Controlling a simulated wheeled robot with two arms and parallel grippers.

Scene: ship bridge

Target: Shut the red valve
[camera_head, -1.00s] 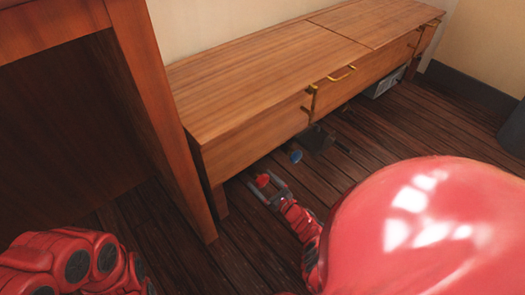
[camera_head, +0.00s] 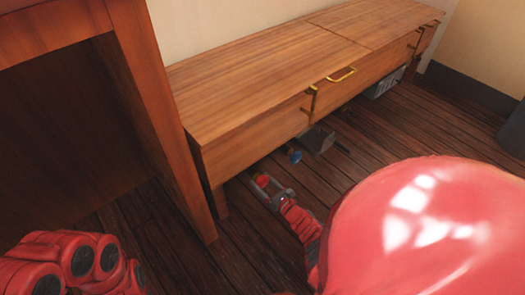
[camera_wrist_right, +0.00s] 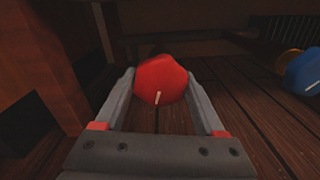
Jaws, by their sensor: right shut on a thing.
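The red valve (camera_head: 262,181) sits low under the front edge of the wooden bench. In the right wrist view its red knob (camera_wrist_right: 161,80) with a short white mark lies between the fingertips of my right gripper (camera_wrist_right: 160,88). In the head view my right gripper (camera_head: 268,187) reaches to it from the lower right, shut on the knob. The white mark points down and slightly left in the wrist view. The pipe behind the knob is hidden. My left arm shows at the lower left, but its gripper is out of view.
A blue valve (camera_head: 294,156) is right of the red one, also in the wrist view (camera_wrist_right: 304,72). A dark box-like thing (camera_head: 316,140) lies beyond it. The bench (camera_head: 270,65) hangs low above; a wooden desk leg (camera_head: 165,120) stands left. A grey crate (camera_head: 383,85) is farther right.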

